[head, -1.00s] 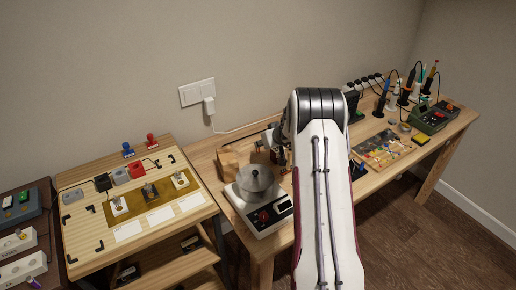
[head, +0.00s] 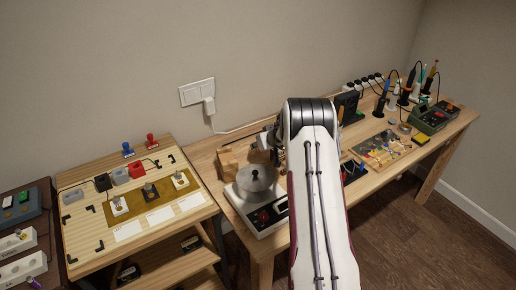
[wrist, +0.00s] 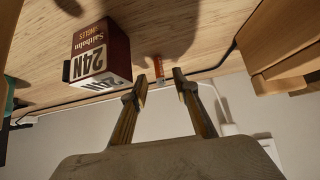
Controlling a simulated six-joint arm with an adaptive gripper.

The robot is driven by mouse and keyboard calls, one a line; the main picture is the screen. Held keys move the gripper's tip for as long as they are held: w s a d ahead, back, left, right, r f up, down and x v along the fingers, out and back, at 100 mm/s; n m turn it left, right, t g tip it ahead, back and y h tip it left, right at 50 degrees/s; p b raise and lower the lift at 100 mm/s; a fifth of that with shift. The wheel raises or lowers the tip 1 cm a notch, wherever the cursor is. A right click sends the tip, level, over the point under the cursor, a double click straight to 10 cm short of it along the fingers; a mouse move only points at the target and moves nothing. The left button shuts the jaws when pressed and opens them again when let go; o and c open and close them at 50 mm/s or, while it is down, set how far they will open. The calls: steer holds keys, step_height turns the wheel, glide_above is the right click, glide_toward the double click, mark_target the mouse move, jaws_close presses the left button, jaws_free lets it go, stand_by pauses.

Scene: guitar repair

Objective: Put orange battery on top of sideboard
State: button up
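In the wrist view, my gripper (wrist: 160,80) is open, with its two fingers apart over the wooden workbench top. A small upright orange piece (wrist: 158,68) stands on the wood just beyond the gap between the fingertips; it looks like the orange battery, but it is too small to be sure. Nothing is visibly clamped.
A dark red box (wrist: 101,52) marked 24N stands left of the fingers in the wrist view. A wooden block (wrist: 283,45) is at the right. Tools and a circuit board (head: 382,148) fill the right side.

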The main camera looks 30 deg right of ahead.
steer(key=shift+x, duration=1.4)
jaws_close()
